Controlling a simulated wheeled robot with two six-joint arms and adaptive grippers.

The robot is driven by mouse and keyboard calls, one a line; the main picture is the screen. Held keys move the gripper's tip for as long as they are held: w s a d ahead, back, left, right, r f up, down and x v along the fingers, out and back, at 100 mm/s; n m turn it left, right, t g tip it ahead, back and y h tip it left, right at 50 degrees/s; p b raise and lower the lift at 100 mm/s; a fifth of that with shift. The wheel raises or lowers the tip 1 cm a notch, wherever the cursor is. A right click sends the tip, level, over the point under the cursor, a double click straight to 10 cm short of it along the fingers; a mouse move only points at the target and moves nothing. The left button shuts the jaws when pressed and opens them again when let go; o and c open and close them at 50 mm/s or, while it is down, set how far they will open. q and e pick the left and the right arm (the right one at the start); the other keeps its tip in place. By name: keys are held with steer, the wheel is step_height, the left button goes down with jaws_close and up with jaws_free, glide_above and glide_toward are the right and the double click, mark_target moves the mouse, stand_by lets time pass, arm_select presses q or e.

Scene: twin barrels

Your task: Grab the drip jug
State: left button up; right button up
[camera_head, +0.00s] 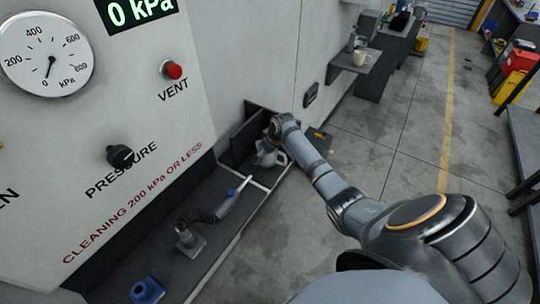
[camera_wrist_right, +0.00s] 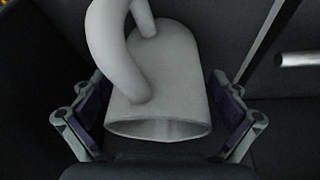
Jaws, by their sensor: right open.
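The drip jug (camera_head: 270,157) is a pale grey jug standing at the far end of the dark ledge below the panel. In the right wrist view the jug (camera_wrist_right: 165,85) shows its round body, with its curved handle at the upper left and its open rim toward the camera. My right gripper (camera_wrist_right: 160,118) is open, with one finger on each side of the jug and a visible gap at both sides. In the head view my right gripper (camera_head: 271,142) is at the jug, its fingers hard to make out. My left gripper is not in view.
A blue object (camera_head: 146,290) is at the near end. The panel with its gauge (camera_head: 46,55) and red vent button (camera_head: 172,70) rises on the left. Open floor lies right.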

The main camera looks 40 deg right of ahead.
steer(key=c, duration=1.4)
steer(key=shift+o, duration=0.2)
steer(key=shift+r, duration=0.25)
step_height(320, 180, up, 3)
steer(key=shift+s+f+b, duration=0.1)
steer(key=shift+b, duration=0.75)
steer(key=s+a+r, duration=0.1)
steer(key=s+r, duration=0.1)
steer(key=r, duration=0.1)
steer(key=a+r, duration=0.1)
steer(key=shift+s+a+r+b, duration=0.2)
steer(key=shift+s+a+b, duration=0.1)
steer(key=shift+s+b, duration=0.1)
steer(key=s+a+r+b, duration=0.1)
steer(key=s+a+r, duration=0.4)
steer(key=s+a, duration=0.1)
steer(key=shift+s+a+r+b, duration=0.15)
steer(key=shift+s+a+b, duration=0.2)
steer(key=shift+s, duration=0.5)
